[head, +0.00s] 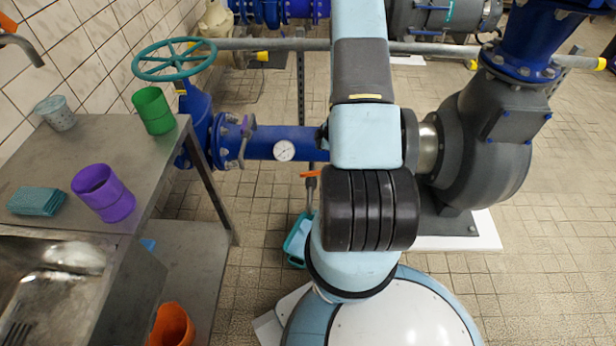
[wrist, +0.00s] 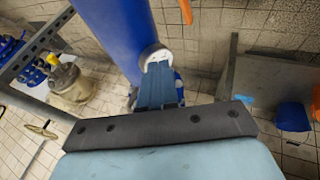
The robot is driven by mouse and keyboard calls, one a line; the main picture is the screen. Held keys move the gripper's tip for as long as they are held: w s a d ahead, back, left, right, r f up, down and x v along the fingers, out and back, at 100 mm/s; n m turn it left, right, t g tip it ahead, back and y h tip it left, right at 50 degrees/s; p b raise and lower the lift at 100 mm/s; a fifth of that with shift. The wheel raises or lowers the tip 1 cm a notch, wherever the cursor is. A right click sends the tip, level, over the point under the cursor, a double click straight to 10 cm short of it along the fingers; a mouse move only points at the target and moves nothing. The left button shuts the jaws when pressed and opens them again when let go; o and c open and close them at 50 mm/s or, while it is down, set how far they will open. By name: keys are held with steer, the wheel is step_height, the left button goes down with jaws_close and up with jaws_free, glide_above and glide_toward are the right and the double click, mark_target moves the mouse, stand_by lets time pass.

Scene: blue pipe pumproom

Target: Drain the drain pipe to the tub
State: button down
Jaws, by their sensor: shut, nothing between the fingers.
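In the head view, a thin grey drain pipe (head: 310,197) hangs below the blue pipe, with an orange lever handle (head: 309,173) at its top. A teal tub (head: 296,246) stands on the floor below it, partly hidden by my arm. The wrist view shows an orange piece (wrist: 186,11), apparently the lever, at the top edge. My gripper (wrist: 159,68) shows in the wrist view, its dark blue fingers shut and empty. The fingertips overlap the white gauge in that picture; I cannot tell whether they touch. In the head view my arm hides the gripper.
The large blue pipe (head: 254,142) carries a white gauge (head: 284,151). A teal handwheel (head: 174,60) and a grey pump (head: 478,140) flank it. A steel bench (head: 95,150) holds a green cup (head: 153,110) and a purple cup (head: 103,192). Tiled floor at right is clear.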

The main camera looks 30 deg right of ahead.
steer(key=n+y, duration=0.1)
steer(key=y, duration=0.1)
glide_toward(311, 175)
steer(key=s+a+r, duration=0.2)
steer(key=s+a, duration=0.2)
steer(key=s, duration=0.2)
steer(key=shift+t, duration=0.4)
steer(key=x, duration=0.9)
steer(key=shift+w+f, duration=0.3)
steer(key=w, duration=0.1)
steer(key=w+d, duration=0.1)
steer(key=w, duration=0.1)
steer(key=shift+d, duration=0.1)
steer(key=shift+w+d, duration=0.15)
steer(key=shift+w, duration=0.2)
steer(key=shift+d, duration=0.1)
